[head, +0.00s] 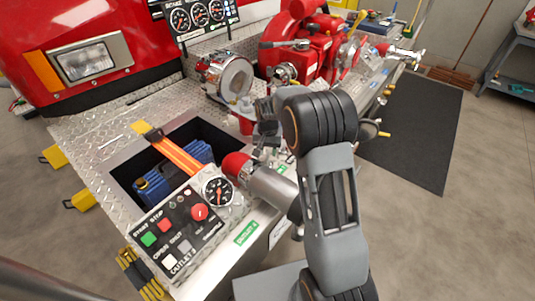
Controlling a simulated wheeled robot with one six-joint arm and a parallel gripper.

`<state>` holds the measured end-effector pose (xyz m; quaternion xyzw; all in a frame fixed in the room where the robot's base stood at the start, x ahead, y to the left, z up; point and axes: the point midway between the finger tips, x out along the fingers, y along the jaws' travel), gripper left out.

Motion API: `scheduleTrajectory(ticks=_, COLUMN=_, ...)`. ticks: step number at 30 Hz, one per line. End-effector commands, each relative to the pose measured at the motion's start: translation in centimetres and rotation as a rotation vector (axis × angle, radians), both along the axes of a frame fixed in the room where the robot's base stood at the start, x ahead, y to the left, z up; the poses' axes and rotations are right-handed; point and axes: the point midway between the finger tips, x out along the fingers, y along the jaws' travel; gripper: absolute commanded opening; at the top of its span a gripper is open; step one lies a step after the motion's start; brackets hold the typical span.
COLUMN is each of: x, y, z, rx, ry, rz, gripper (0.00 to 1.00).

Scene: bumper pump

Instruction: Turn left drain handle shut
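My grey arm with its black wrist joint fills the middle of the head view. My gripper (267,127) seems to be the dark part just left of the wrist, over the pump deck; its fingers are too small and partly hidden to tell open from shut. I cannot make out a left drain handle for certain; the area behind my wrist is hidden. Small yellow-tipped handles (384,134) stick out from the deck's right edge, right of my wrist. I see nothing clearly held.
A control panel (175,235) with buttons, a gauge (217,191) and a red-ended grey outlet pipe (270,187) stand at the front. A red pump (305,50) and a chrome-capped intake (235,77) are behind. A dark mat (425,120) lies on open floor at right.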

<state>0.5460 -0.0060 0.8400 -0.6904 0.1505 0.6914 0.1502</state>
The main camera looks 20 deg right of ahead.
Motion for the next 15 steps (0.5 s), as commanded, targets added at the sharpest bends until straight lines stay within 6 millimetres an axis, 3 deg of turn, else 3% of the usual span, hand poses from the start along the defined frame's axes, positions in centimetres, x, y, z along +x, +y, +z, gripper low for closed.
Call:
scheduleTrajectory(ticks=9, x=0.0, y=0.0, z=6.7, rx=0.000, ry=-0.005, rz=0.000, gripper=0.38)
scheduleTrajectory(ticks=15, x=0.0, y=0.0, z=9.8, rx=0.000, ry=-0.003, rz=-0.001, gripper=0.38)
